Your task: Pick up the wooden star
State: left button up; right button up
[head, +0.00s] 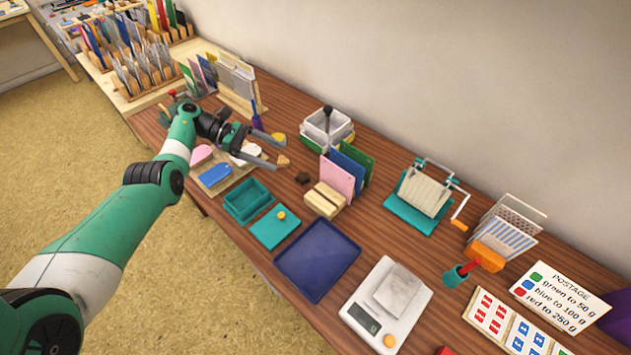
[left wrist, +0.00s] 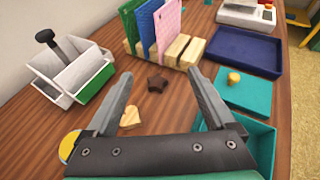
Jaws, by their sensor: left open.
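The dark brown wooden star (head: 303,177) lies flat on the wooden table, in front of the card holder with its pink, blue and green cards. It also shows in the left wrist view (left wrist: 157,83), framed between my fingertips but lying beyond them. My left gripper (head: 279,152) is open and empty above the table, to the left of the star in the head view; it also shows in the left wrist view (left wrist: 160,75). A light wooden heart (left wrist: 130,117) lies by one finger, nearer than the star. My right gripper is not in view.
The card holder (head: 325,200) stands close behind the star in the wrist view. A white tray box with a black-handled tool (head: 327,127) stands toward the wall. A teal open box (head: 248,202) and a navy tray (head: 318,260) lie nearer the front edge.

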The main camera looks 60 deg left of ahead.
aim_at(283, 179)
pick_arm(q)
jog(key=shift+n+y, duration=0.4)
jog(key=shift+y, duration=0.1)
jog(key=s+f, duration=0.1)
jog(key=s+a+f+b, duration=0.1)
jog(key=s+f+b, duration=0.1)
jog(key=f, duration=0.1)
jog(key=shift+s+a, duration=0.3)
jog(key=shift+a, duration=0.1)
jog(key=shift+a+r, duration=0.1)
jog(key=shift+a, duration=0.15)
jog(key=shift+w+r, duration=0.15)
jog(key=shift+w, duration=0.1)
jog(key=shift+w+d+p, duration=0.15)
jog(key=shift+w+p, duration=0.2)
jog(key=shift+t, duration=0.3)
jog(key=x, duration=0.5)
jog(key=shift+s, duration=0.2)
jog(key=shift+w+d+f, duration=0.25)
jog(key=shift+w+f, duration=0.05)
jog(key=shift+w, duration=0.1)
jog(key=shift+f, duration=0.1)
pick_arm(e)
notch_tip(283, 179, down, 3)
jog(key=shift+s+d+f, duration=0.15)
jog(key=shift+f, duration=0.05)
